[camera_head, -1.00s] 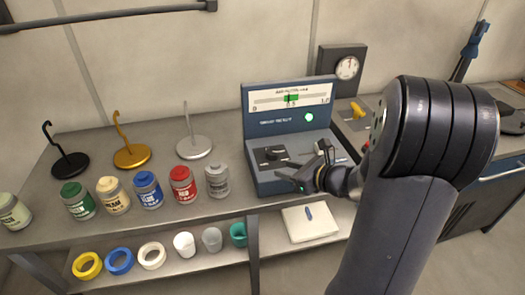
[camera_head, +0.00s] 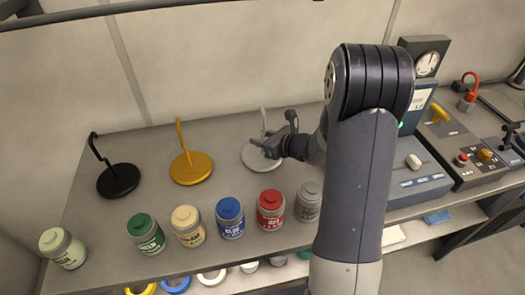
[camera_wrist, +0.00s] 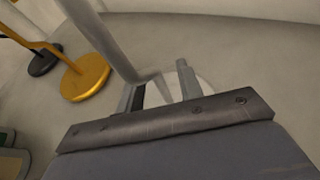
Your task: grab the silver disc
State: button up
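The silver disc (camera_head: 256,161) lies flat on the bench top, with a thin upright hooked rod rising from it. My gripper (camera_head: 268,147) is over the disc in the head view and hides part of it and of the rod. In the wrist view my gripper (camera_wrist: 160,88) has its two fingers apart, with the silver rod (camera_wrist: 116,48) passing close by them and down between them. Part of the silver disc (camera_wrist: 204,84) shows behind the fingers. Whether a finger touches the rod or disc cannot be told.
A gold hooked disc (camera_head: 190,168) and a black one (camera_head: 118,181) stand to the left. Several paint jars, including the red jar (camera_head: 270,209) and grey jar (camera_head: 308,202), line the front. A blue-grey instrument (camera_head: 418,180) stands right. A rail crosses above.

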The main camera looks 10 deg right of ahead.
grip_shut()
dwell(0.4)
